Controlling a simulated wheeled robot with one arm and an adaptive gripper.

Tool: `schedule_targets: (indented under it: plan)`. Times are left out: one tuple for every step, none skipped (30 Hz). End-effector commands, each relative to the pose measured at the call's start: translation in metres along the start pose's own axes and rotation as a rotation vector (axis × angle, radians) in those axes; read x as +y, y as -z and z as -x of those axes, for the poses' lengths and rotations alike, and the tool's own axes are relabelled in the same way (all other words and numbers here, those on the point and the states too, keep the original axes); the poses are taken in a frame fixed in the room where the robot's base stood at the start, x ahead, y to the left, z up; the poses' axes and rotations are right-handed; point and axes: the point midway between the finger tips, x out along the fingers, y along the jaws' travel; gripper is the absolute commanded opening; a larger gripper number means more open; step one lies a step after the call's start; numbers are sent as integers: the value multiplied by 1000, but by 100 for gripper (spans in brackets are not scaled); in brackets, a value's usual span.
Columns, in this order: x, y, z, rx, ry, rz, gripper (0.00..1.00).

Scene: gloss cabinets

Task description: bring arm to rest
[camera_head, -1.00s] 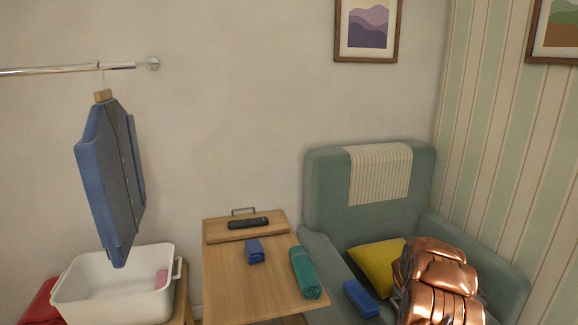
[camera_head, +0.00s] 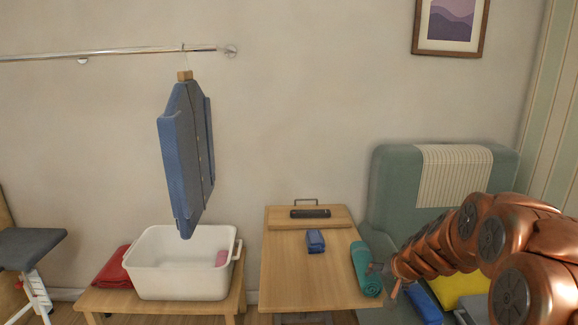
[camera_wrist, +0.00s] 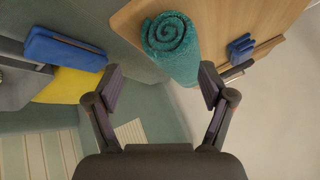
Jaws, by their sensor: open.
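My copper-coloured arm (camera_head: 475,238) reaches in from the right in the head view. My gripper (camera_head: 388,279) is at its left end, beside the rolled teal towel. In the wrist view my gripper (camera_wrist: 160,85) has its two fingers wide apart with nothing held between them. The teal towel (camera_wrist: 168,45) lies beyond the fingertips, on the wooden table's edge. In the head view the teal towel (camera_head: 365,268) is at the table's right edge, apart from or just behind the gripper; I cannot tell if they touch.
A green armchair (camera_head: 395,175) with a yellow cushion (camera_head: 455,288) stands right. A white bin (camera_head: 150,275) and hanging blue garment (camera_head: 185,160) are left. A stool (camera_head: 30,248) stands far left.

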Motion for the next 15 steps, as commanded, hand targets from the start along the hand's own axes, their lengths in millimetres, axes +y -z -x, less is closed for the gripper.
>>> schedule_targets:
  plan:
    - [-9,-17,8,-35,12,25,81]
    - [-14,-27,14,-56,17,40,81]
    - [-20,-42,21,-89,23,59,81]
    - [-23,-53,26,-115,26,75,81]
    - [-27,-64,33,-137,30,90,81]
    - [-31,-78,42,-169,32,111,81]
    - [-33,-91,48,-197,32,124,81]
    - [-34,-102,53,-222,31,140,81]
    - [-36,-118,62,-255,29,159,81]
    - [-36,-130,69,-281,26,175,81]
    - [-36,-141,76,-304,22,187,81]
    - [-35,-156,84,-336,15,207,81]
    - [-34,-167,92,-361,10,220,81]
    - [-32,-178,99,-383,3,234,81]
    - [-29,-194,107,-417,-7,250,81]
